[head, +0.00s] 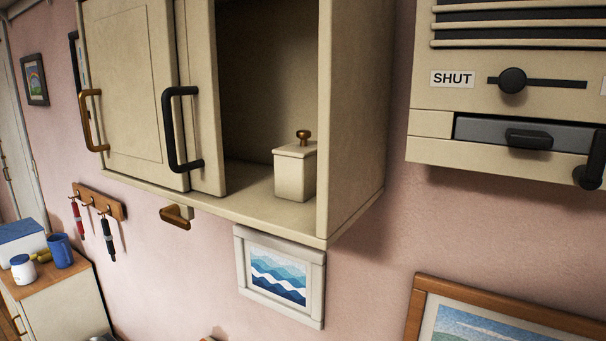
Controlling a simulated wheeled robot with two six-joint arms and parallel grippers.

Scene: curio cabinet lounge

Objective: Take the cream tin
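The cream tin (294,174) is a small square box with a lid and a round brass knob. It stands upright inside the wall cabinet (352,120), near the right end of its floor. The cabinet front is open on the right, so the tin is in plain sight. A sliding door with a black handle (182,130) and another door with a brass handle (92,120) cover the left part. Neither of my grippers shows in the head view.
A vented unit (430,125) marked SHUT, with a slider knob and grey drawer, hangs to the right. A brass bracket (176,216) and wave picture (279,277) are below the cabinet.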

